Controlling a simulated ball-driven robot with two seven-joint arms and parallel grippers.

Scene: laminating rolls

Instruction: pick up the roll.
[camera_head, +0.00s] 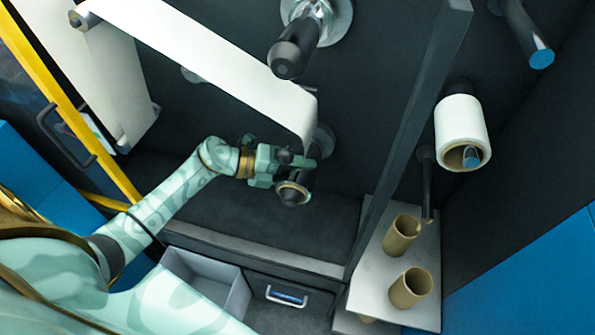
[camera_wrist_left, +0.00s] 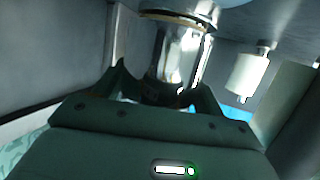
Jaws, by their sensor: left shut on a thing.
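My left gripper (camera_head: 298,162) is at the lower middle spindle, shut on a roll (camera_head: 287,187) that looks thin and nearly bare. Its brown rim shows around the spindle's dark end. In the left wrist view the roll (camera_wrist_left: 180,60) is a shiny, greyish cylinder between the two fingers (camera_wrist_left: 163,92), with a brown edge at its top. Most of the roll is hidden by the gripper in the head view. The roll still appears to be around the spindle. A thick white roll (camera_head: 459,119) hangs on another spindle at the right. My right gripper is not in view.
A white web (camera_head: 205,50) runs down to the right, above my gripper. A dark upright panel (camera_head: 410,130) stands between the spindles and the right side. Two cardboard cores (camera_head: 402,236) stand on a white shelf (camera_head: 373,275). An open grey drawer (camera_head: 205,278) is below my arm.

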